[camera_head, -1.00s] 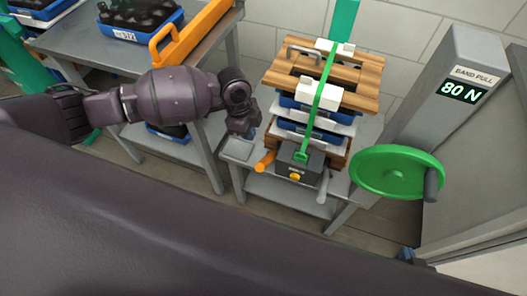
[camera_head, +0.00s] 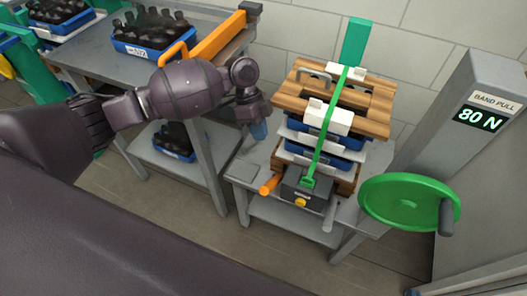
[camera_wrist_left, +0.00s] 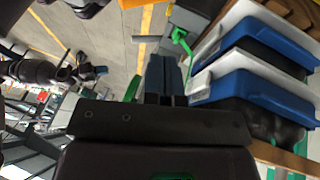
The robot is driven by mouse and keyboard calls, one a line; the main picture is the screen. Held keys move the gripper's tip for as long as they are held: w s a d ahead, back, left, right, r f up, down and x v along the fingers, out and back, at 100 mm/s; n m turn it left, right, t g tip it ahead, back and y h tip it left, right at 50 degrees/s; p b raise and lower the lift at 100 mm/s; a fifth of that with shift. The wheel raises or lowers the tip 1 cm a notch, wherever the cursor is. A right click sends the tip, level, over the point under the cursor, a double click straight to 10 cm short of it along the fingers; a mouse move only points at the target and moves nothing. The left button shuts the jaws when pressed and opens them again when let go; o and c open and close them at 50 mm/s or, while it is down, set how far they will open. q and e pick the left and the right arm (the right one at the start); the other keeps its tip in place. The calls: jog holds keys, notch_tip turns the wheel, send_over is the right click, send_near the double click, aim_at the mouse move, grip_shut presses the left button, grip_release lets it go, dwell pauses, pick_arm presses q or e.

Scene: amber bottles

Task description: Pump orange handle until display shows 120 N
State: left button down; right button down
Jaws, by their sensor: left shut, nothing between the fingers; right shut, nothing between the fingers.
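The orange handle (camera_head: 270,184) sticks out to the left of a dark grey tensioner box (camera_head: 307,188) with a yellow knob, at the front of the strapped stack. The display (camera_head: 479,118) on the grey post reads 80 N. A green strap (camera_head: 325,130) runs over the stack down to the box. My left gripper (camera_head: 259,130) is shut and empty, left of the stack and above the handle, apart from it. In the left wrist view its shut fingers (camera_wrist_left: 165,78) are beside the blue crates (camera_wrist_left: 262,85). I cannot make out the orange handle there. My right gripper is not in view.
The stack of wooden boards (camera_head: 375,118) and blue crates stands on a grey table (camera_head: 242,170). A green wheel (camera_head: 408,203) with a grey crank is close on the right. Another table (camera_head: 90,50) with a bottle crate (camera_head: 150,40) is at the left.

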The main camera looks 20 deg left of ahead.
pick_arm(q)
send_near(269, 183)
notch_tip(269, 183, down, 3)
jog(key=w+d, duration=0.1)
jog(key=d, duration=0.1)
jog(key=shift+s+d+f+b, duration=0.1)
jog(key=shift+s+f+b, duration=0.05)
jog(key=shift+s+f, duration=0.35)
jog(key=shift+s+d+f+b, duration=0.15)
jog(key=shift+s+f, duration=0.15)
jog(key=shift+f, duration=0.35)
jog(key=shift+s+d+f, duration=0.15)
jog(key=shift+s+f, duration=0.25)
jog(key=shift+f, duration=0.05)
jog(key=shift+s, duration=0.1)
